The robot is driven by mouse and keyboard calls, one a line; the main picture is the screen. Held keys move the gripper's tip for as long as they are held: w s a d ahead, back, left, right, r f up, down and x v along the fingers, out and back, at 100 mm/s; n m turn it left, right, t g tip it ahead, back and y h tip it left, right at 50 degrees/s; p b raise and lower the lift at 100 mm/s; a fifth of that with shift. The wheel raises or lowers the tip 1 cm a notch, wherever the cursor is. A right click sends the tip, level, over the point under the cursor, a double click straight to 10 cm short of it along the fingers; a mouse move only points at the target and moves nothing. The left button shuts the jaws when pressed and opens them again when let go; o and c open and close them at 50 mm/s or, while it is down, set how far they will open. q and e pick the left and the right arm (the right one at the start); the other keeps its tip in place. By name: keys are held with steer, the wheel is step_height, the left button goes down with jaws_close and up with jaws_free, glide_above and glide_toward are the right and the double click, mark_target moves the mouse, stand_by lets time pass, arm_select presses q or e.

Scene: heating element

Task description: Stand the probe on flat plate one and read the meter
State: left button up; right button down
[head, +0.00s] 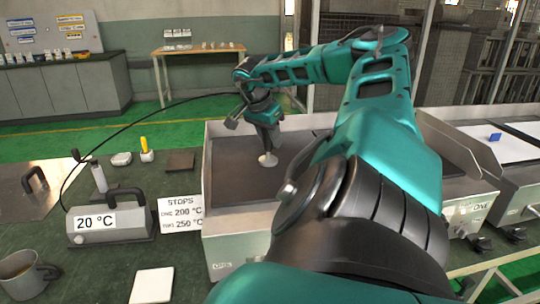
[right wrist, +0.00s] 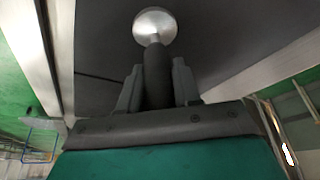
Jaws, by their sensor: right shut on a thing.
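My right gripper (head: 265,122) is shut on the probe, a dark handle with a pale round foot (head: 268,159). It holds the probe nearly upright, foot down, over the dark flat plate (head: 228,180) on the left. I cannot tell whether the foot touches the plate. In the right wrist view the probe's handle (right wrist: 157,75) sits between the fingers. The meter (head: 110,222) is a grey box reading 20 °C, with a black cable running to the probe. A label "ONE" (head: 480,207) shows on the front right; the left front label is illegible. My left gripper is not in view.
A sign (head: 181,215) gives stops, ONE 200 °C and TWO 250 °C. A mug (head: 22,272), a white tile (head: 152,286) and a yellow-topped item (head: 146,149) stand on the green bench. My right arm hides the middle of the hot plates.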

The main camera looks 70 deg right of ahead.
mark_target(270, 152)
steer(key=shift+f, duration=0.55)
step_height(270, 152, down, 4)
steer(key=shift+r+b, duration=0.25)
steer(key=shift+b, duration=0.2)
steer(key=shift+f, duration=0.15)
steer(key=c, duration=0.8)
jaws_free()
